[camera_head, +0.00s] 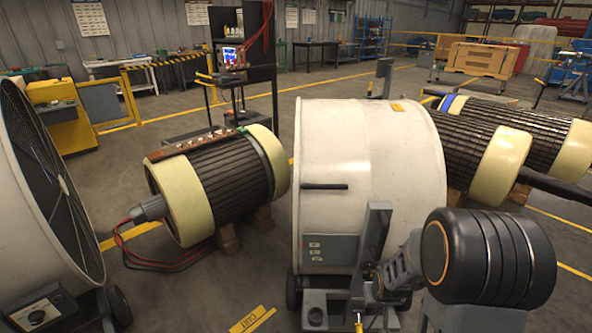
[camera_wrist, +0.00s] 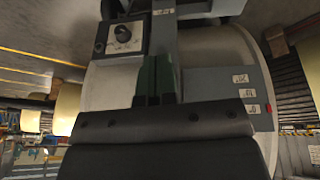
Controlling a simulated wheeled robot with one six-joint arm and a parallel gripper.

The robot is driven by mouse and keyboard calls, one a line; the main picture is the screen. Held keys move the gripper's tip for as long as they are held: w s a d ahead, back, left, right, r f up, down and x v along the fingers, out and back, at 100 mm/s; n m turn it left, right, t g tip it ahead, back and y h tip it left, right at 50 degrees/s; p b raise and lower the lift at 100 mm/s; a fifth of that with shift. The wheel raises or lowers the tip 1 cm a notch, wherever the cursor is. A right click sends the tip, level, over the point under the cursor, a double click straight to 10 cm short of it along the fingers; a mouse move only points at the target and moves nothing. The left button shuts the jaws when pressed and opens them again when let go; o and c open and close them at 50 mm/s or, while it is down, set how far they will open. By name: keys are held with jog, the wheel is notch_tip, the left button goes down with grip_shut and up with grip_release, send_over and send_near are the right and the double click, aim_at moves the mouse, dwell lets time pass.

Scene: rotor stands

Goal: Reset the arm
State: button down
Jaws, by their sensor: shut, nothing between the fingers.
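My gripper shows in the wrist view (camera_wrist: 157,65) as two dark fingers lying side by side, shut and empty. Behind them is the white drum fan (camera_wrist: 205,65), with its knob box (camera_wrist: 123,36) and grey label panel (camera_wrist: 238,95). In the head view my arm is at the lower right, in front of the white drum fan (camera_head: 350,150).
A second drum fan (camera_head: 35,215) stands at the left edge. A rotor (camera_head: 225,175) on wooden blocks lies between the fans, with red cables (camera_head: 170,262) on the floor. More rotors (camera_head: 490,150) lie at the right. The floor at front centre is mostly clear, with a yellow marker (camera_head: 252,320).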

jog(key=s+a+r+p, duration=0.2)
jog(key=r+p, duration=0.3)
jog(key=r, duration=0.8)
jog(key=s+a+r+p, duration=0.2)
jog(key=s+r+p, duration=0.3)
jog(key=r, duration=0.8)
jog(key=s+a+r+y+p, duration=0.1)
jog(key=s+a+r+p, duration=0.2)
jog(key=r+p, duration=0.4)
jog(key=w+v, duration=0.1)
jog(key=v, duration=0.6)
jog(key=shift+r, duration=0.2)
jog(key=shift+w, duration=0.15)
